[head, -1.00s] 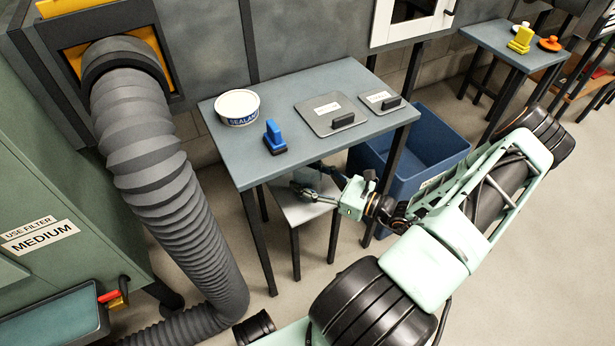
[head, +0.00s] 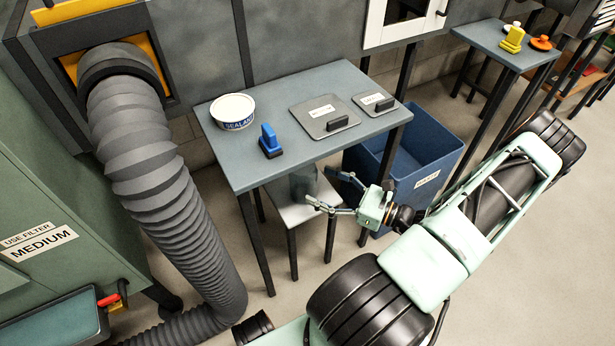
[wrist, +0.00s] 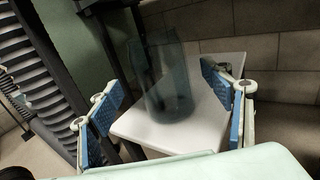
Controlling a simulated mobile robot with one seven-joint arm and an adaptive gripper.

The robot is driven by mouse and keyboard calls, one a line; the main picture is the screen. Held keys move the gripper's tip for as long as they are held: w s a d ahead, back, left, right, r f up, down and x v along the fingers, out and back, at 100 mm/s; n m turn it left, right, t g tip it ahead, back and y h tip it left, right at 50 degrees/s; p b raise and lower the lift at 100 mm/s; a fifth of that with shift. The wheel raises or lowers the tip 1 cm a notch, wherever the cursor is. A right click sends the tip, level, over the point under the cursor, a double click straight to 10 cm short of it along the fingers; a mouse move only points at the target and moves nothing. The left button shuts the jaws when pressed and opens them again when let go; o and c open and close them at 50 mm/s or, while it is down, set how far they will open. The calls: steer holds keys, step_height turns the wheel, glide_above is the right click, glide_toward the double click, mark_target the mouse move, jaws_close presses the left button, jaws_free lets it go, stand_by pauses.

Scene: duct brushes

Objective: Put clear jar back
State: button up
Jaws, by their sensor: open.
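The clear jar (wrist: 165,85) stands upright on a small white stool (wrist: 150,132) under the grey-blue table. In the head view the jar (head: 303,183) is faint, partly under the table's front edge, on the stool (head: 297,213). My gripper (head: 322,188) is open and empty, just to the right of the jar in the head view. In the wrist view the blue-padded fingers of my gripper (wrist: 165,100) are wide apart, and the jar shows between and beyond them, with no finger seen touching it.
The table (head: 330,150) above carries a white sealant tub (head: 233,112), a blue brush (head: 270,142) and two grey lids (head: 324,116). A blue bin (head: 415,165) stands to the right of the stool. A grey ribbed duct (head: 160,170) runs down at the left.

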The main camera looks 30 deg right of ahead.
steer(key=v, duration=0.6)
steer(key=shift+p, duration=0.35)
